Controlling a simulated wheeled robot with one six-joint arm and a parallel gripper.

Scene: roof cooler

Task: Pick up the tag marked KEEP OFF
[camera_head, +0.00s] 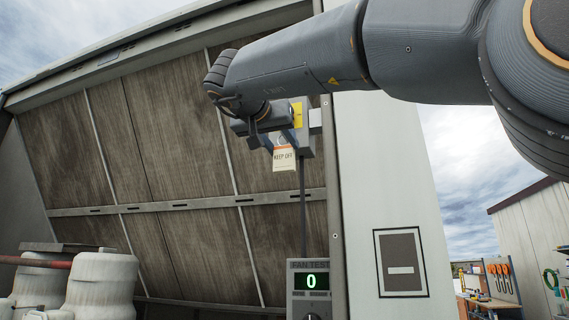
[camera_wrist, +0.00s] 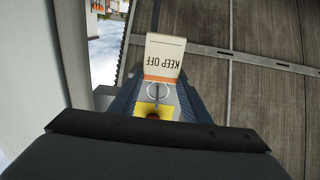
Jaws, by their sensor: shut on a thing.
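The KEEP OFF tag (camera_head: 284,160) is a cream card with an orange band and black letters. It hangs at my gripper (camera_head: 268,139), in front of a grey switch box (camera_head: 307,143) with a yellow plate (camera_head: 297,113). In the wrist view the tag (camera_wrist: 164,58) shows upside down beyond my fingers, with a pale ring (camera_wrist: 158,90) near its orange band. My gripper (camera_wrist: 157,108) is shut on the tag's upper end. The exact contact is hidden by my gripper's body.
A FAN TEST box (camera_head: 310,281) reading 0 is below, joined by a dark conduit. Brown cooler panels (camera_head: 185,160) fill the left, and a pale wall (camera_head: 375,170) stands right. White pipes (camera_head: 100,285) are at lower left. A workbench (camera_head: 488,305) is far right.

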